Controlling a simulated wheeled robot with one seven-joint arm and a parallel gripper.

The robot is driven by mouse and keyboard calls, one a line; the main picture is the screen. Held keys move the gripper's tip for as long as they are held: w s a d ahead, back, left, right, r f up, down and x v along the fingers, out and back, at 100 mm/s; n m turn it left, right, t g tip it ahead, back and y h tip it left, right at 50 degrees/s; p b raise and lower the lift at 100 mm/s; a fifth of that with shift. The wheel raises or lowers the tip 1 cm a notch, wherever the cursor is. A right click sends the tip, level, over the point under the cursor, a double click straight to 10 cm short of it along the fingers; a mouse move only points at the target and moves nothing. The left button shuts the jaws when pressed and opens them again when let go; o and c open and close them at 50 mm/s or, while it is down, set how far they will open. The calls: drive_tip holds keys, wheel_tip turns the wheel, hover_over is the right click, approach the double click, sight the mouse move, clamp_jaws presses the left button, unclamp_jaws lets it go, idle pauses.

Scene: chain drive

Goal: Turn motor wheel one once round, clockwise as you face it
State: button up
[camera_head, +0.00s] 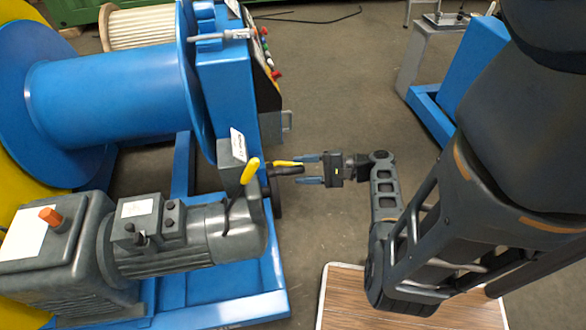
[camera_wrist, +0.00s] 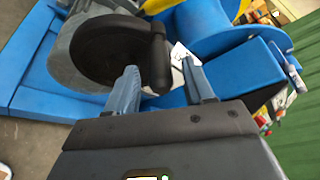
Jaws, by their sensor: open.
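Motor wheel one, a black handwheel (camera_wrist: 100,48), sits on the end of the grey motor (camera_head: 185,240); in the head view it shows nearly edge-on (camera_head: 276,195). Its black crank handle (camera_head: 288,170) sticks out to the right, towards my gripper (camera_head: 309,170). My gripper is open, its two blue-grey fingers pointing left at the handle.
A yellow lever (camera_head: 250,171) stands close to the wheel, with another yellow piece beside the handle. A blue machine frame (camera_head: 225,85) with a large blue spool (camera_head: 105,85) stands behind. A wooden-topped platform (camera_head: 340,300) lies below my arm. Grey floor at centre is clear.

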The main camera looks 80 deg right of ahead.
sight(293, 170)
drive_tip(key=shift+x, duration=1.65)
clamp_jaws()
